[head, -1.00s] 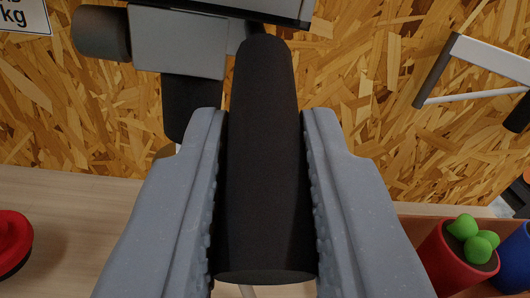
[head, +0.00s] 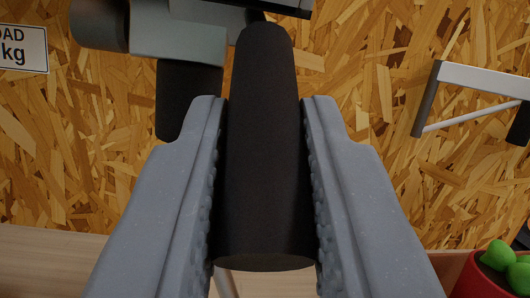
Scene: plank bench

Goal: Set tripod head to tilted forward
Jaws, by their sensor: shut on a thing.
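The tripod head (head: 185,40) is a grey block with dark knobs at the top of the head view. Its black handle (head: 265,150) points toward me down the middle of the picture. My gripper (head: 265,115) is shut on this handle, with one grey ribbed finger along each side.
An upright chipboard wall (head: 400,150) fills the background. A white and grey bracket-like frame (head: 475,80) is at the right. A red pot (head: 490,280) with a green plant is at the lower right. A pale bench strip (head: 50,260) runs along the bottom left.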

